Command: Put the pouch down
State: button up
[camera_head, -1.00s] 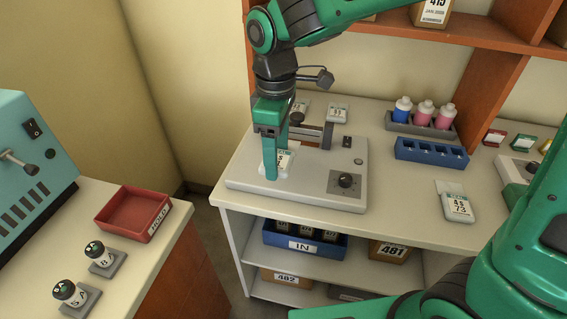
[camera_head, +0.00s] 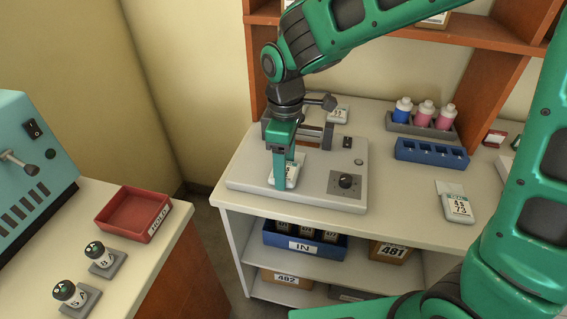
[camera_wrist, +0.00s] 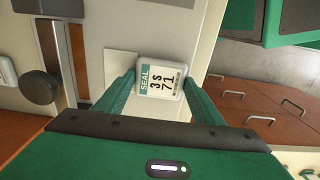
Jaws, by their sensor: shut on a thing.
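The white pouch (camera_wrist: 160,82), labelled "SEAL 3S 71", sits between the two green fingers in the wrist view. My gripper (camera_wrist: 158,95) is shut on its sides. In the head view my gripper (camera_head: 285,178) points down over the left part of a grey bench device (camera_head: 318,192), with the pouch (camera_head: 292,174) partly hidden by the fingers. I cannot tell whether the pouch touches the device's surface or hangs just above it.
Another pouch (camera_head: 457,207) lies on the right of the counter. A blue rack (camera_head: 431,153) and a bottle holder stand behind. A red HOLD tray (camera_head: 133,213) is on the left bench.

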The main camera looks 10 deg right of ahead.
jog(key=o, duration=1.1)
jog(key=shift+c, duration=0.2)
notch_tip(320, 180, up, 12)
jog(key=shift+r, duration=0.1)
jog(key=s+d+f+m, duration=0.15)
jog(key=d+m, duration=0.25)
jog(key=d, duration=0.4)
jog(key=s+d+m, duration=0.3)
jog(key=d, duration=0.6)
jog(key=s+d+f+m, duration=0.15)
jog(key=d+m, duration=0.25)
jog(key=d, duration=0.4)
jog(key=s+d+f+m, duration=0.2)
jog(key=s+d+m, duration=0.2)
jog(key=s, duration=0.3)
jog(key=s+d+f+m, duration=0.2)
jog(key=s+d+m, duration=0.3)
jog(key=s+d, duration=0.1)
jog(key=shift+s+f, duration=0.3)
jog(key=shift+s, duration=0.6)
